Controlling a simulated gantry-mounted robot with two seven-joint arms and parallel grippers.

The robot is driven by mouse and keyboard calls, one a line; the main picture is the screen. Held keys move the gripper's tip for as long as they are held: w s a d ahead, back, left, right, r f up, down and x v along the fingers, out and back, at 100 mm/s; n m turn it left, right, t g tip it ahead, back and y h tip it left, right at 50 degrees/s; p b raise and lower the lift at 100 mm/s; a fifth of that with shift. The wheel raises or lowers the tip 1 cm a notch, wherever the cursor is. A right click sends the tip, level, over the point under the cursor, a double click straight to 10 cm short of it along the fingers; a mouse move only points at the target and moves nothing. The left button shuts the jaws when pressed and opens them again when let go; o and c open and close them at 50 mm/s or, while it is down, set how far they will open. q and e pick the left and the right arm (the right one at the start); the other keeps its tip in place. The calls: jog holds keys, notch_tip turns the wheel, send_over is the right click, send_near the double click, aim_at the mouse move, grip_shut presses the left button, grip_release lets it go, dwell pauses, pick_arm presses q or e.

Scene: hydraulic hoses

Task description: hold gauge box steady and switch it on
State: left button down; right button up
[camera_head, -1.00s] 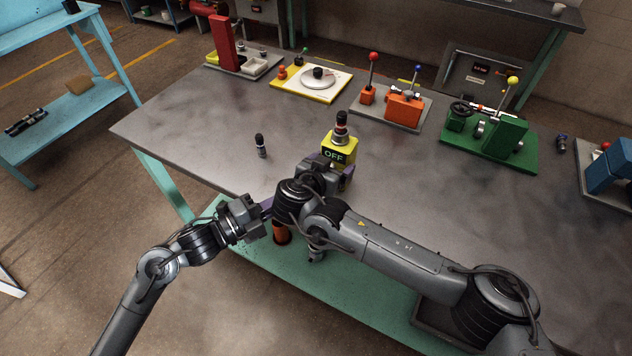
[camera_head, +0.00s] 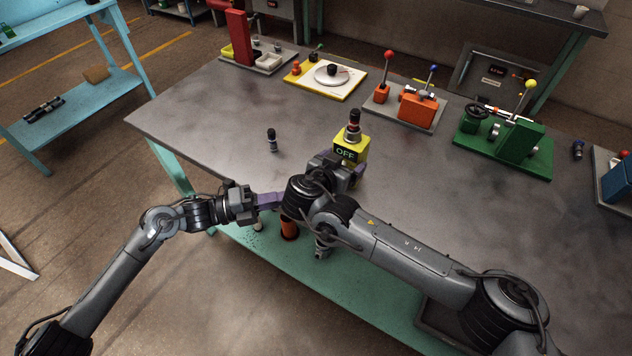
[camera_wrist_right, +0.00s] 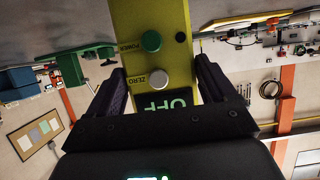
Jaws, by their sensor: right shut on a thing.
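The yellow gauge box (camera_head: 362,147) stands on the table with a dark and silver fitting (camera_head: 353,124) on top. Its display reads OFF.
A small black and silver fitting (camera_head: 272,141) stands on the table left of the box. Behind are a yellow-edged plate with a round dial (camera_head: 331,75), an orange lever unit (camera_head: 416,107) and a green valve unit (camera_head: 518,142).

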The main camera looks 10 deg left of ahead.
pick_arm(q)
jog(key=x, duration=1)
jog(key=shift+d+r, duration=0.1)
jog(key=shift+w+d, duration=0.2)
jog(key=shift+w, duration=0.35)
jog(key=shift+w+d, duration=0.15)
jog(key=shift+w, duration=0.35)
jog(key=shift+w+d, duration=0.3)
jog(key=shift+w, duration=0.5)
jog(key=shift+w+d, duration=0.25)
jog(key=shift+w, duration=0.4)
jog(key=shift+w+d, duration=0.2)
jog(key=shift+w, duration=0.05)
pick_arm(e)
jog(key=shift+a, duration=0.15)
jog(key=shift+c, duration=0.3)
pick_arm(q)
jog(key=shift+s, duration=0.1)
pick_arm(e)
jog(key=shift+s+a, duration=0.1)
jog(key=shift+s, duration=0.05)
pick_arm(q)
jog(key=shift+a, duration=0.15)
jog(key=shift+v, duration=4)
pick_arm(e)
jog(key=shift+d, duration=0.25)
